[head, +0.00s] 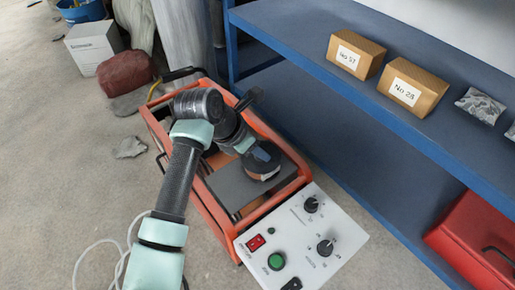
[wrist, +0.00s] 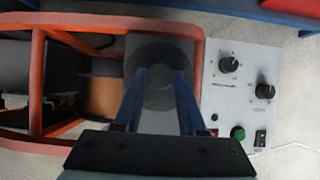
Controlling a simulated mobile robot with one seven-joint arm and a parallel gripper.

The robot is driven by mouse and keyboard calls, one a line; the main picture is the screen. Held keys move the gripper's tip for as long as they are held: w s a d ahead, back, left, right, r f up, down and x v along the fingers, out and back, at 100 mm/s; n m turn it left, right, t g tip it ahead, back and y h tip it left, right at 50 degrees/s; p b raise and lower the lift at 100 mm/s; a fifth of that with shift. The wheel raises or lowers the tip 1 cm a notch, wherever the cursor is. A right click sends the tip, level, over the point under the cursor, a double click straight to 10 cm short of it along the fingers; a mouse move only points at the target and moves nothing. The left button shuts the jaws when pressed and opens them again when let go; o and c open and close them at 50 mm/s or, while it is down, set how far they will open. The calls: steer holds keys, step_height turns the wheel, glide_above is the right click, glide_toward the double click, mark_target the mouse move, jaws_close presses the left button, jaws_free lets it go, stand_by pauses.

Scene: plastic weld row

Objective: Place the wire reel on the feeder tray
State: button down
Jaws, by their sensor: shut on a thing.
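The wire reel (head: 262,169) is a short round spool with a dark top and a copper-brown side. My gripper (head: 258,153) is shut on it from above. In the wrist view the reel (wrist: 157,60) is a dark disc between the two blue fingers of my gripper (wrist: 160,72). The feeder tray (head: 228,187) is a flat grey plate inside the orange frame of the welder. The reel is over the right part of the tray, on it or just above it; I cannot tell whether they touch. Part of the tray is hidden by my arm.
The white control panel (head: 300,236) with knobs and a green button adjoins the tray. Orange frame bars (head: 281,202) edge the tray. A blue shelf (head: 335,85) with cardboard boxes (head: 355,56) stands at the right.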

steer(key=shift+r, duration=0.1)
steer(key=c, duration=0.9)
jaws_free()
steer(key=shift+f, duration=0.2)
steer(key=o, duration=0.4)
steer(key=shift+r, duration=0.3)
steer(key=p+v, duration=0.5)
steer(key=v, duration=0.7)
steer(key=shift+f, duration=0.1)
